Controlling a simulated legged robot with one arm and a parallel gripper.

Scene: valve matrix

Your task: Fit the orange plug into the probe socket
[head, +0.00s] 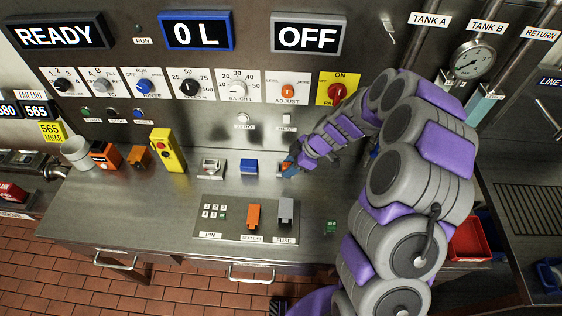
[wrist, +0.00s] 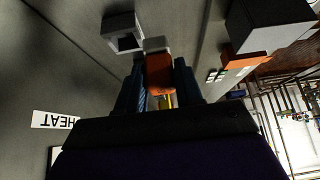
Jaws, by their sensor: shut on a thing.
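My gripper (head: 285,171) is just above the steel counter, near the back panel. In the wrist view my gripper (wrist: 160,88) has its two dark fingers on either side of the orange plug (wrist: 158,72), shut on it. The plug also shows at the gripper tip in the head view (head: 287,169). A grey block lies at its outer end. A grey box with a dark square opening (wrist: 122,32) stands just beyond and left of the plug in the wrist view, apart from it. I cannot tell for certain that it is the probe socket.
A blue box (head: 249,166) and a grey unit (head: 211,168) stand left of my gripper. In front are an orange switch (head: 254,215) and a grey fuse block (head: 286,209). A yellow box (head: 167,150) stands farther left. The back panel carries several knobs.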

